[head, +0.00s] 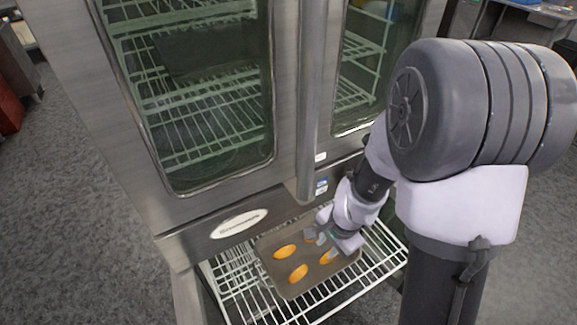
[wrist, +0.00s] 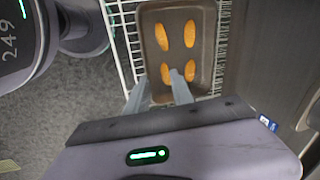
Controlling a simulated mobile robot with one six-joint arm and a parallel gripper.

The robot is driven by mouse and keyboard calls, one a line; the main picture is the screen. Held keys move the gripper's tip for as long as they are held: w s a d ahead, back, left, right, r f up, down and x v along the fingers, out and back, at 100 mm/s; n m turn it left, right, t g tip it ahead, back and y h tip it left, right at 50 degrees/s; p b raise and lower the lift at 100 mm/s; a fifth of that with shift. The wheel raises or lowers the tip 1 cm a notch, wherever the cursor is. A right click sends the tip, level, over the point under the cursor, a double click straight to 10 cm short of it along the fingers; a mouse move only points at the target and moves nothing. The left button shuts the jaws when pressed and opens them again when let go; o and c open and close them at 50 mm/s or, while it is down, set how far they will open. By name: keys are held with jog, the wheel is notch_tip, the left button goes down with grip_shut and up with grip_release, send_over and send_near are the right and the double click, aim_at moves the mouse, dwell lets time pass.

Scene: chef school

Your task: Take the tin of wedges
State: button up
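The tin (head: 267,262) is a shallow brown-grey baking tray on a white wire rack below the oven. It holds several orange wedges (head: 298,273), which also show in the wrist view (wrist: 161,37). I cannot tell whether the fingers touch the tin. Part of the tin is hidden behind my gripper.
The white wire rack (head: 376,258) extends around the tin and sticks out in front. The steel oven (head: 225,222) with glass doors stands directly above and behind. Open grey floor (head: 95,215) lies to the left.

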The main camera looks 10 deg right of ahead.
notch_tip(320, 180, down, 4)
jog(key=s+d+m, duration=0.1)
jog(key=d, duration=0.1)
jog(key=b, duration=0.9)
send_over(324, 280)
jog(key=shift+g+h, duration=0.3)
jog(key=shift+g, duration=0.1)
jog(key=f, duration=1.1)
jog(key=shift+s+f, duration=0.3)
jog(key=shift+s, duration=0.05)
jog(key=f+b, duration=0.1)
jog(key=f, duration=0.1)
jog(key=f+b, duration=0.4)
jog(key=shift+w+f, duration=0.15)
jog(key=shift+w, duration=0.2)
jog(key=shift+r, duration=0.25)
jog(key=shift+c, duration=0.2)
grip_shut()
